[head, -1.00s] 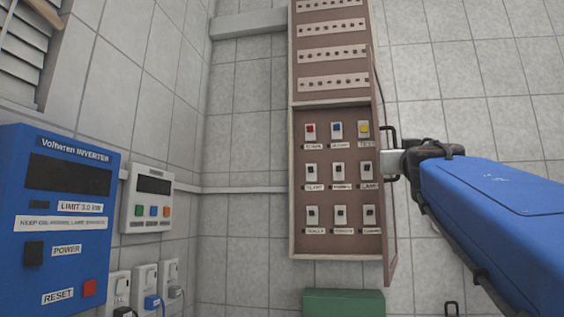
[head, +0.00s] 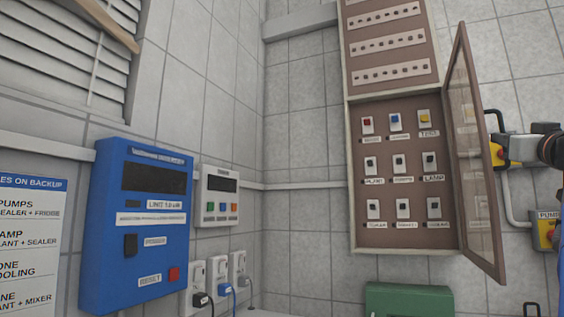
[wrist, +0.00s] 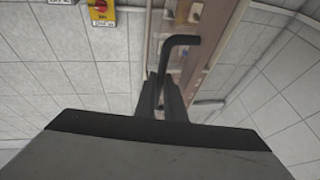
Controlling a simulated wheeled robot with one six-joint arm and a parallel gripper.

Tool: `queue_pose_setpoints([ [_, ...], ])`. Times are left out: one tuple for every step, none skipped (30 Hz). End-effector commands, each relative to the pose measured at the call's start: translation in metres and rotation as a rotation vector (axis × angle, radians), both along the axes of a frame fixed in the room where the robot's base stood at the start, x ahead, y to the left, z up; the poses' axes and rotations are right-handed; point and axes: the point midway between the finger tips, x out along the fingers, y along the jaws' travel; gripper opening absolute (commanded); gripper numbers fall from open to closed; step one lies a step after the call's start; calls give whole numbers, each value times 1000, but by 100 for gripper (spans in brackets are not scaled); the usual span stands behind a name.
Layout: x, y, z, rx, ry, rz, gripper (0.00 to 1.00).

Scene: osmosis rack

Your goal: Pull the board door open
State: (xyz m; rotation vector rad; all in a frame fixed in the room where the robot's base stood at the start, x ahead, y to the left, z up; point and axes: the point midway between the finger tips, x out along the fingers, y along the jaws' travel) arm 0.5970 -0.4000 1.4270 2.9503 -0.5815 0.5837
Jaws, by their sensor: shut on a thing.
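The board door (head: 491,190), a brown frame with a clear pane, stands swung out from the right edge of the brown board (head: 386,222) in the head view. Rows of labelled switches show in the open board. The door's black bar handle (wrist: 182,41) runs down between the fingers of my gripper (wrist: 172,103) in the wrist view. My gripper is shut on the handle. In the head view my gripper (head: 520,148) is at the right edge, on the door's outer side, partly hidden by the door frame.
A blue inverter (head: 150,250) and a grey control box (head: 219,194) are on the left wall, above several plugged sockets (head: 198,275). A green box (head: 408,300) is below the board. A yellow switch with a red knob (wrist: 100,9) is on the wall near the door.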

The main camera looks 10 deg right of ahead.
Motion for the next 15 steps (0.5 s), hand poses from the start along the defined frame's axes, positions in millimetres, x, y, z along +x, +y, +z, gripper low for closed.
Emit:
queue_pose_setpoints([
  [-5, -2, 3, -4, -4, 1, 0],
  [-7, -4, 4, -5, -3, 3, 0],
  [-9, -7, 4, -5, -3, 6, 0],
  [-10, -9, 4, -5, -3, 8, 0],
  [-12, -11, 4, -4, -4, 9, 0],
  [-13, -14, 4, -4, -3, 11, 0],
  [-14, -16, 4, -4, -3, 13, 0],
  [-16, -18, 3, -4, -3, 13, 0],
  [-17, -21, 3, -3, -3, 12, 0],
  [-18, -23, 3, -4, -3, 13, 0],
  [-19, -24, 3, -4, -3, 14, 0],
  [-20, -27, 4, -4, -3, 14, 0],
  [-21, -28, 4, -4, -3, 14, 0],
  [-22, -30, 4, -4, -2, 13, 0],
  [-24, -32, 4, -5, -3, 14, 0],
])
